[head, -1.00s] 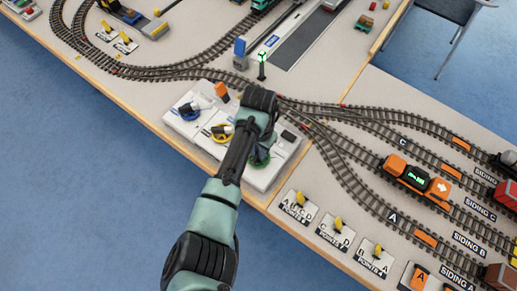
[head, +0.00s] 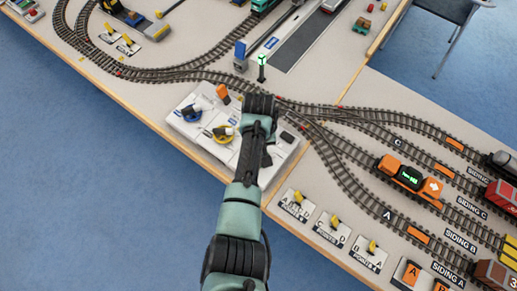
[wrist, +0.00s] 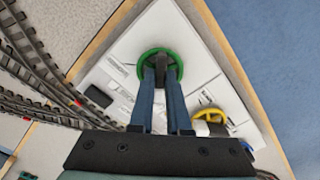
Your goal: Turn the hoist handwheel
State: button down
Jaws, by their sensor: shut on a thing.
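A white control panel (head: 187,128) on the near edge of the table carries a blue handwheel (head: 191,112), a yellow handwheel (head: 222,134) and a green handwheel (wrist: 144,57). I cannot read which one is the hoist handwheel. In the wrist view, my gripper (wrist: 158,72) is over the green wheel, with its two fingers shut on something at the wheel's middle. The fingers hide part of the hub. In the head view my arm hides the green wheel. The yellow wheel also shows in the wrist view (wrist: 209,114), to the right of the fingers.
An orange lever (head: 222,93) stands at the panel's back edge. A green-lit signal (head: 262,62) stands behind my arm. Tracks run behind and to the right, with an orange locomotive (head: 408,177). Yellow points levers (head: 334,221) sit at right. Blue floor lies in front.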

jog(key=shift+n, duration=0.6)
jog(key=c, duration=0.9)
grip_release()
jog(key=shift+r, duration=0.1)
notch_tip(320, 180, up, 13)
jog(key=shift+f, duration=0.1)
